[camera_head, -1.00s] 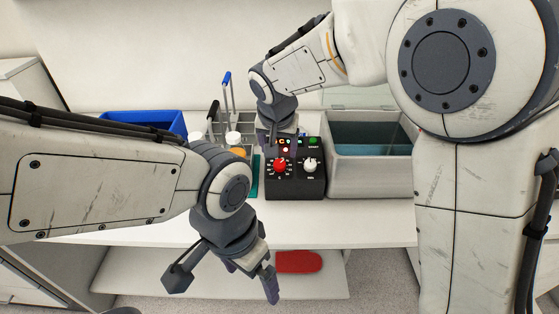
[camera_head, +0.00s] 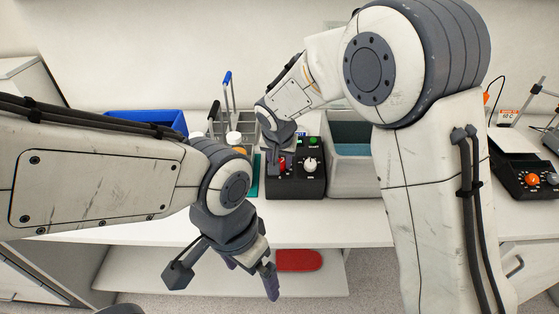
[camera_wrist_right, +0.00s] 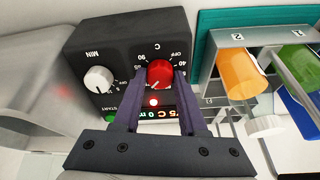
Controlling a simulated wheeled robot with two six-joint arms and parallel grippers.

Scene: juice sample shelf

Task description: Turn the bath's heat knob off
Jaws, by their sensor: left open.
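The red heat knob (camera_head: 282,167) is on the black control box (camera_head: 311,186), beside the grey bath (camera_head: 352,180) with its dark water. In the right wrist view the red knob (camera_wrist_right: 159,73) has a C label and a dial with OFF and numbers. A lit display (camera_wrist_right: 155,114) is beside it. My right gripper (camera_wrist_right: 160,77) has one finger on each side of the red knob, seemingly with small gaps; firm contact cannot be made out. In the head view my right gripper (camera_head: 280,158) partly covers the knob. My left gripper (camera_head: 251,270) is open and empty, below the table's front edge.
A white MIN knob (camera_wrist_right: 98,79) sits close beside the red one. A rack (camera_wrist_right: 215,70) with an orange-filled container (camera_wrist_right: 238,74) stands beside the box. A blue bin (camera_head: 145,122) is farther left. Another device with an orange knob (camera_head: 532,179) is at the right. A red pad (camera_head: 298,260) lies below.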

